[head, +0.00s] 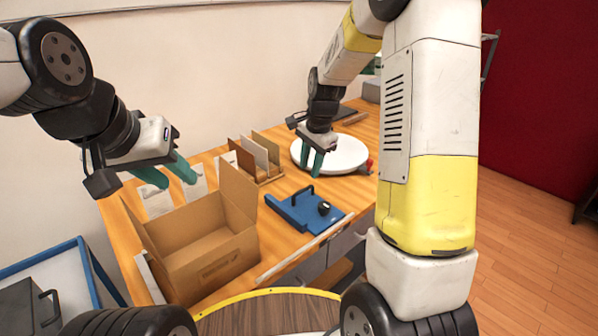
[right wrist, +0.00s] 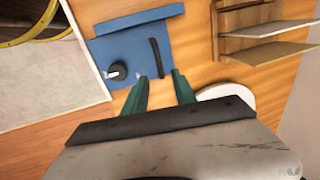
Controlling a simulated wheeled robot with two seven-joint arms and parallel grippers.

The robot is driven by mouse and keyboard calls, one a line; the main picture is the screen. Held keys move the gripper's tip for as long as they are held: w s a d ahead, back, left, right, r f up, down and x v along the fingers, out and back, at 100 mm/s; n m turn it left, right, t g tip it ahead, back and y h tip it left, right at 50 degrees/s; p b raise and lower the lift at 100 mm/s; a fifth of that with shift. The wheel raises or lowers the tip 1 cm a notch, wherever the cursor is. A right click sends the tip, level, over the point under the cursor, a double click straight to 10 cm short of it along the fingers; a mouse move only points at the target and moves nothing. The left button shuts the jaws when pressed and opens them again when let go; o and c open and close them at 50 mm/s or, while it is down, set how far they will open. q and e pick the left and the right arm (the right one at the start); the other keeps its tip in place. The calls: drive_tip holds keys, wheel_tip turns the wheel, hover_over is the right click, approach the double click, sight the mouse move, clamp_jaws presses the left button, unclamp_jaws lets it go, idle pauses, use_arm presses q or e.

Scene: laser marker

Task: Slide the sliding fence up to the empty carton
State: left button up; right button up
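The sliding fence (head: 295,212) is a blue plate with a black bar handle and a black knob, lying on the wooden table right of the carton. The empty carton (head: 205,262) is an open brown box with raised flaps; a gap of bare table separates them. In the right wrist view the fence (right wrist: 128,55) lies just beyond my fingertips. My right gripper (head: 311,169) is open and empty, above the table near the fence; its green fingers also show in the right wrist view (right wrist: 160,77). My left gripper (head: 179,183) is open and empty, above the carton's far left side.
A white round turntable (head: 347,153) stands behind the fence. A wooden rack with upright panels (head: 270,178) stands behind the carton. A pale rail (head: 300,252) runs along the table's front edge.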

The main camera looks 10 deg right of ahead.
sight(306, 190)
drive_tip(key=f, duration=0.4)
drive_tip(key=w+f, duration=0.1)
drive_tip(key=f, duration=0.2)
drive_tip(key=shift+a, duration=0.4)
drive_tip(key=shift+c, duration=0.2)
clamp_jaws()
idle(0.8)
